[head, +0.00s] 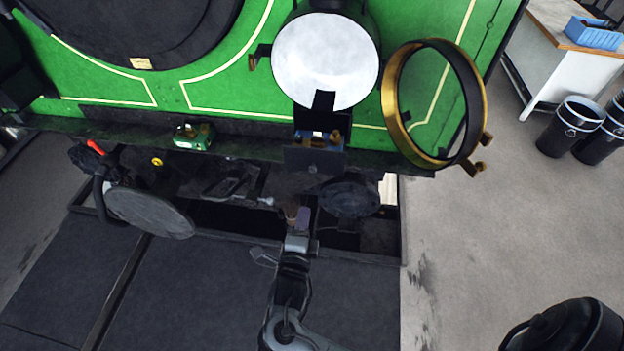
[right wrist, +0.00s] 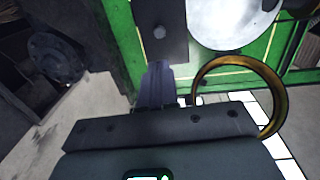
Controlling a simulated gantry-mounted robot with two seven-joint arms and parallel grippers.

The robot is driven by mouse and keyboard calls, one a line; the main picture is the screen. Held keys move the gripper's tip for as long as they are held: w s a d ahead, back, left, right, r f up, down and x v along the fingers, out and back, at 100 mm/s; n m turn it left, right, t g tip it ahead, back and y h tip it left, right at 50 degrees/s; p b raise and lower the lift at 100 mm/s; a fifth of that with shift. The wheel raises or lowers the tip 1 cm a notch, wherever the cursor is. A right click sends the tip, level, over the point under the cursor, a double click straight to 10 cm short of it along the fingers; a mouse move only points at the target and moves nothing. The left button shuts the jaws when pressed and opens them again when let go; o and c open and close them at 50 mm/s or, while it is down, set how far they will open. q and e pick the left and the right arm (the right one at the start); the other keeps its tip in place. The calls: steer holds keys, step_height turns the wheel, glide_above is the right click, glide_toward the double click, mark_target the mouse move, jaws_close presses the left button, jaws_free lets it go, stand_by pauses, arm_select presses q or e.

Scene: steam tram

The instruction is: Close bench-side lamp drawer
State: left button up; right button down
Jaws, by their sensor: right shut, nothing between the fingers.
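The lamp drawer (head: 315,160) is a dark box under the round white lamp (head: 325,60) on the green tram front. It is pulled out and tilts into view, with small brass-coloured and blue things inside. In the right wrist view its dark front plate (right wrist: 160,32), with a small round knob or bolt, stands beyond the fingers. My right gripper (head: 298,216) is shut and empty, below and in front of the drawer, apart from it in the head view. Its fingers (right wrist: 155,85) point toward the plate; I cannot tell whether they touch it. My left gripper is not in view.
The lamp's brass-rimmed glass door (head: 396,110) hangs open to the right. A small green object (head: 194,135) sits on the ledge at left. Round buffers (head: 150,212) stick out below.

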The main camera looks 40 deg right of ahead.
mark_target(312, 170)
steer(key=p+x, duration=0.3)
steer(key=x, duration=0.9)
steer(key=shift+w+r, duration=0.1)
steer(key=shift+r, duration=0.1)
steer(key=shift+w+d+f+p, duration=0.15)
steer(key=shift+w+d+p, duration=0.15)
steer(key=shift+w+d, duration=0.05)
